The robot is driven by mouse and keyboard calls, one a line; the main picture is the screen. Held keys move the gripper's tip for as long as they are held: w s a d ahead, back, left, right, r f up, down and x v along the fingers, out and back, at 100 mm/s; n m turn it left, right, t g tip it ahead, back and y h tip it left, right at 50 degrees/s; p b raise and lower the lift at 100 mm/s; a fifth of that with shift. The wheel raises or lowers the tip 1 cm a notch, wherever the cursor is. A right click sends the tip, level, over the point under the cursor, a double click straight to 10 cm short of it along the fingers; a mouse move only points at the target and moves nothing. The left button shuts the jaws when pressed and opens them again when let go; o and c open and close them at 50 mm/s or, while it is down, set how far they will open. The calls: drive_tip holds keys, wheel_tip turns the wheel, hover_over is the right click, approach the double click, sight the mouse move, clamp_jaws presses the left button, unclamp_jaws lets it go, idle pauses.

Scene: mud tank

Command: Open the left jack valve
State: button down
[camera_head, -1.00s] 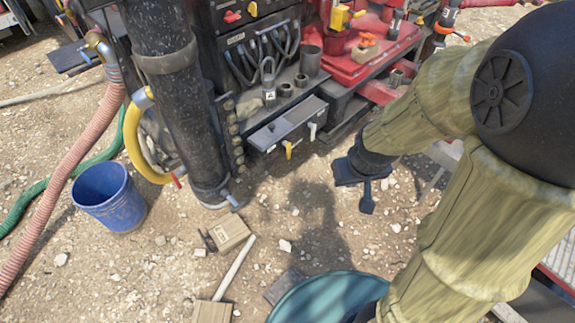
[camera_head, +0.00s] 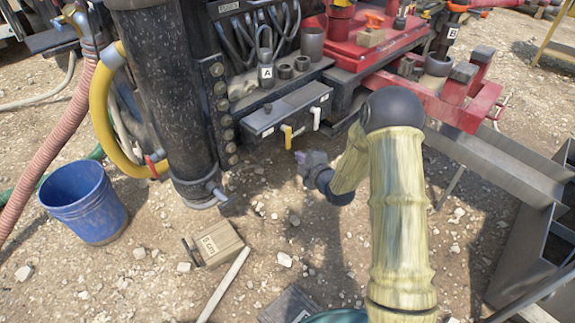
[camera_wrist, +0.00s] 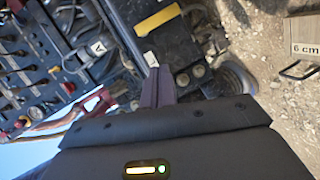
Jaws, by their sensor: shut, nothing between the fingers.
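Two levers hang from the front of a dark valve box (camera_head: 290,112): a yellow lever (camera_head: 287,135) on the left and a white lever (camera_head: 315,117) on the right. My gripper (camera_head: 300,156) is shut and empty, just below the levers and close to them. In the wrist view its fingertips (camera_wrist: 158,72) are together. There a yellow bar (camera_wrist: 157,18), seemingly the yellow lever, lies above them, and a small white tip (camera_wrist: 150,60), seemingly the white lever, appears right at the fingertips. I cannot tell whether they touch.
A dark column (camera_head: 165,110) with a yellow hose (camera_head: 108,120) stands left of the box. A blue bucket (camera_head: 85,203), a "6 cm" wooden block (camera_head: 217,243) and a pale rod (camera_head: 223,285) are on the gravel. Red machinery (camera_head: 440,98) lies right.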

sight(286, 137)
wheel_tip(286, 137, down, 7)
drive_tip(key=a+n+t+y+b, duration=0.1)
drive_tip(key=a+n+y+b, duration=0.1)
drive_tip(key=n+b, duration=0.1)
drive_tip(key=shift+w+f+t+b, duration=0.2)
drive_tip(key=shift+w+t+b, duration=0.1)
drive_tip(key=shift+w+t, duration=0.1)
drive_tip(key=b+x, duration=0.2)
drive_tip(key=x, duration=0.8)
drive_tip(key=shift+a, duration=0.15)
drive_tip(key=shift+w+d+b, duration=0.5)
drive_tip(key=shift+w+d, duration=0.4)
drive_tip(key=shift+d, duration=0.15)
drive_tip(key=shift+w+d, duration=0.4)
drive_tip(key=shift+w, duration=0.05)
